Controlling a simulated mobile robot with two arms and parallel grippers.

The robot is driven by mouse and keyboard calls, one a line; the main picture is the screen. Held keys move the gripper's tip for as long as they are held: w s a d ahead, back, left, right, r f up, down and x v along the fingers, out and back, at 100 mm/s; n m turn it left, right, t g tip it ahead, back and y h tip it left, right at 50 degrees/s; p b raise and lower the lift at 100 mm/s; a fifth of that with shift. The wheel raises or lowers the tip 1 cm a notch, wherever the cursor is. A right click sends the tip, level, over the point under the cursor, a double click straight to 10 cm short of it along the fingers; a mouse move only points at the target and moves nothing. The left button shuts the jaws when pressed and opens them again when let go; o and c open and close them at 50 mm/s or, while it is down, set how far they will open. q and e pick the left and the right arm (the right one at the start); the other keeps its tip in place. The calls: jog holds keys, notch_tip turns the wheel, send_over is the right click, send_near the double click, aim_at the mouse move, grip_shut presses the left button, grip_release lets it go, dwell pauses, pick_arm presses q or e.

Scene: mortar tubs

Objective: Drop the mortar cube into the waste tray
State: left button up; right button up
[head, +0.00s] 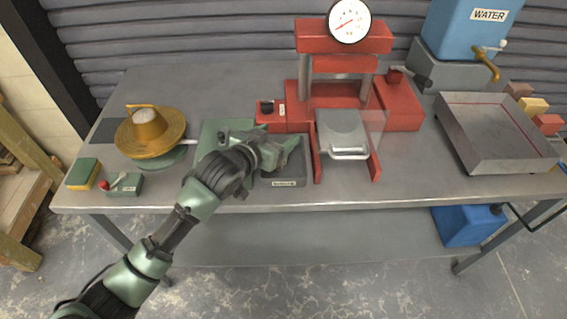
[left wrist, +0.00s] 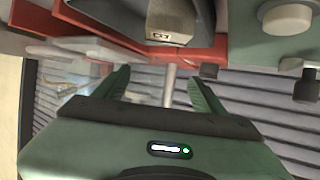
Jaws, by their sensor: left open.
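My left gripper (head: 290,146) is open over the middle of the bench, left of the red press. Its two green fingers (left wrist: 158,82) are apart in the left wrist view, with nothing visible between them. A low grey tray (head: 286,183) with a front label too small to read lies under the gripper; it may be the waste tray. A grey block with a small label (left wrist: 172,24) shows beyond the fingertips in the left wrist view; it may be the mortar cube, but I cannot be sure. My arm and gripper hide part of the tray.
A yellow round device (head: 150,131) stands at left. A large metal tray (head: 463,138) and blue water tank (head: 462,30) are at right.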

pick_arm(q)
jog(key=v, duration=0.7)
jog(key=shift+s+a+r+b, duration=0.15)
jog(key=shift+s+b, duration=0.15)
jog(key=shift+b, duration=0.05)
